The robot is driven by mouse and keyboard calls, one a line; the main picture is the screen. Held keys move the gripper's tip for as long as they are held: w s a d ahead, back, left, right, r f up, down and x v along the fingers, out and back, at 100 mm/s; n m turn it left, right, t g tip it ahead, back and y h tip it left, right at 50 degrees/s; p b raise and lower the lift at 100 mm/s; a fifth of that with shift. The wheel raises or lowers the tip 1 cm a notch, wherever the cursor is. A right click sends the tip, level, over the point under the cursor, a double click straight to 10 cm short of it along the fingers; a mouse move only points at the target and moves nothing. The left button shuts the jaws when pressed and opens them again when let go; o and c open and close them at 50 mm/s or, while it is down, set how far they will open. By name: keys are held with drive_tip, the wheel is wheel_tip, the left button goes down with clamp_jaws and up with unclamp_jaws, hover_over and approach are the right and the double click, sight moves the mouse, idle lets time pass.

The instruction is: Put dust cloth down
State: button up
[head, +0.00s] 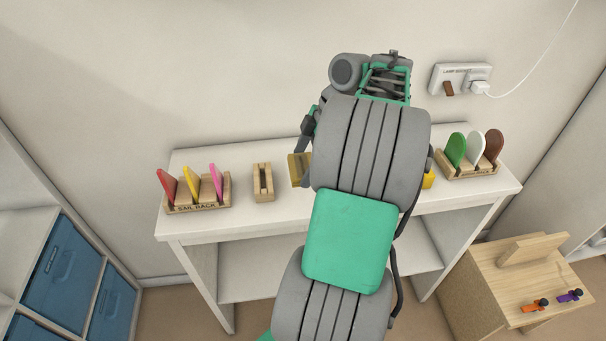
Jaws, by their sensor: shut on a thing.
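My gripper (303,148) shows only in part, to the left of my arm's large grey link, over the white table. Its dark finger points down at a mustard-coloured piece (299,170), which appears to be the dust cloth held in the jaws. The piece is at or just above the table top; I cannot tell whether it touches. My arm hides its right side and most of the gripper.
On the white table (330,226) stand a sail rack (197,207) with red, yellow and pink pieces, a small slotted wooden block (263,183), and a right rack (467,172) with green, white and brown pieces. A yellow thing (429,180) is partly hidden. A wooden cabinet (500,290) stands right.

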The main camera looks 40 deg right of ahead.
sight(307, 157)
drive_tip(key=f, duration=0.1)
drive_tip(key=w+d+f, duration=0.1)
drive_tip(key=w+f, duration=0.1)
drive_tip(key=shift+w+d+f, duration=0.2)
drive_tip(key=shift+d+f, duration=0.1)
drive_tip(key=shift+f, duration=0.05)
wheel_tip(307, 157, down, 3)
drive_tip(key=shift+r+b, duration=0.15)
drive_tip(key=shift+b, duration=0.2)
drive_tip(key=shift+f, duration=0.3)
drive_tip(key=o, duration=0.9)
drive_tip(key=shift+o, duration=0.2)
